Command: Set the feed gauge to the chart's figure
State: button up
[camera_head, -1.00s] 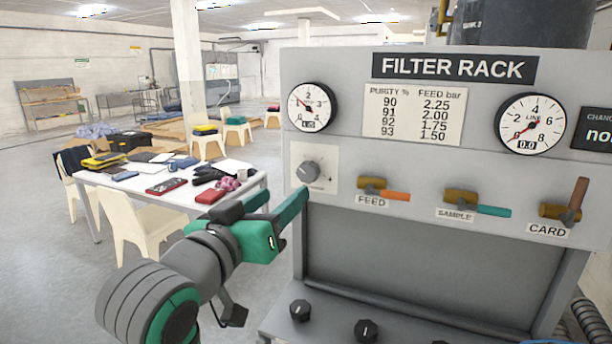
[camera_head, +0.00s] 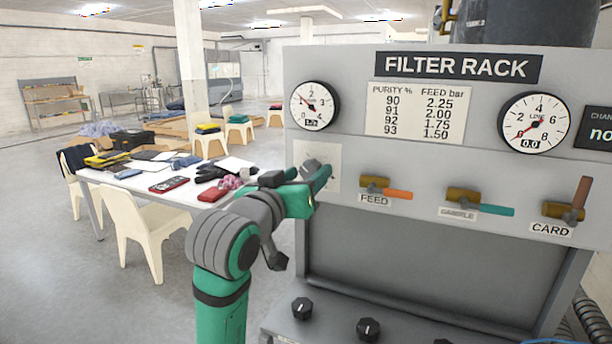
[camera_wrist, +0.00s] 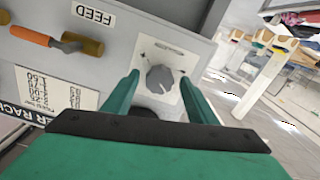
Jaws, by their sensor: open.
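The feed gauge (camera_head: 315,105) is a round white dial at the upper left of the FILTER RACK panel; its small digital readout is too small to read surely. The chart (camera_head: 416,110) beside it pairs purity 90, 91, 92, 93 with feed 2.25, 2.00, 1.75, 1.50 bar.
To the right are the FEED valve (camera_head: 385,188) with an orange handle, the SAMPLE valve (camera_head: 480,201) with a teal handle and the CARD valve (camera_head: 568,207). The LINE gauge (camera_head: 534,122) reads 0.0. A cluttered white table (camera_head: 150,183) and chairs stand left.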

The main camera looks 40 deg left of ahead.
jog(key=shift+w, duration=0.1)
jog(key=c, duration=1.1)
jog(key=shift+o, duration=0.2)
jog(key=shift+m, duration=2.7)
jog(key=o, duration=1.1)
jog(key=shift+c, duration=0.2)
